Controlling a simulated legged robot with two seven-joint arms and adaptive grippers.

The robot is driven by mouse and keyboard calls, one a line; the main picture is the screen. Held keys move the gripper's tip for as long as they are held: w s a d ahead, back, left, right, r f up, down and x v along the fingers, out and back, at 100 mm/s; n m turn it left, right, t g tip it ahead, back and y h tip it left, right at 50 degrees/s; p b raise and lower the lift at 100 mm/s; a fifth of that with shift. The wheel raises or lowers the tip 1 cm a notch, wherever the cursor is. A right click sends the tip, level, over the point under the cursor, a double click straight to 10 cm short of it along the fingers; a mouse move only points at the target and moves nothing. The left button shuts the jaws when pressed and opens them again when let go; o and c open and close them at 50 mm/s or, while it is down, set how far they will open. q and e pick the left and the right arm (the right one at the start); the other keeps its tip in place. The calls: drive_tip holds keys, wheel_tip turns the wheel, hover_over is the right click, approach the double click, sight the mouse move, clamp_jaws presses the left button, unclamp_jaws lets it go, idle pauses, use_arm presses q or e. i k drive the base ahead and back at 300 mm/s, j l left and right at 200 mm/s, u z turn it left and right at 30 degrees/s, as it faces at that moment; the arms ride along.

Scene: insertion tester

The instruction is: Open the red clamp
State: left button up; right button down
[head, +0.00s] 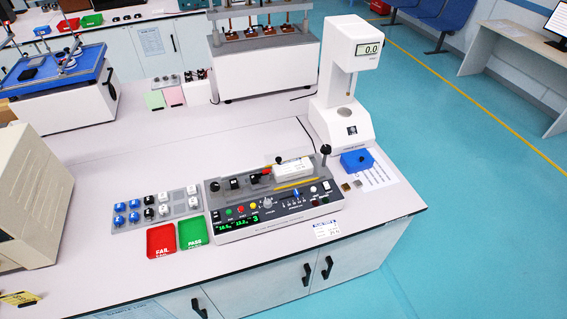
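The insertion tester (275,205) stands near the front edge of the white bench, with a control panel of buttons, knobs and green digits. A small red part (266,171), which looks like the red clamp, sits on its top deck. It lies just left of a white block (293,168). It is too small to tell whether the clamp is open or shut. A black ball-topped lever (325,151) stands at the deck's right end. Neither of my grippers shows in the head view.
A red FAIL tray (162,241) and a green PASS tray (193,232) lie left of the tester. A grey rack (157,222) holds several blue, black and white connectors. A white gauge stand (343,118) and a blue box (357,160) are at the right.

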sight(266, 172)
drive_tip(key=k+j+z, duration=0.1)
drive_tip(key=j+z, duration=0.25)
drive_tip(key=k+j+z, duration=0.1)
drive_tip(key=z, duration=0.3)
drive_tip(key=k+j+z, duration=0.1)
drive_tip(key=z, duration=0.25)
drive_tip(key=k+j, duration=0.05)
drive_tip(key=j, duration=0.05)
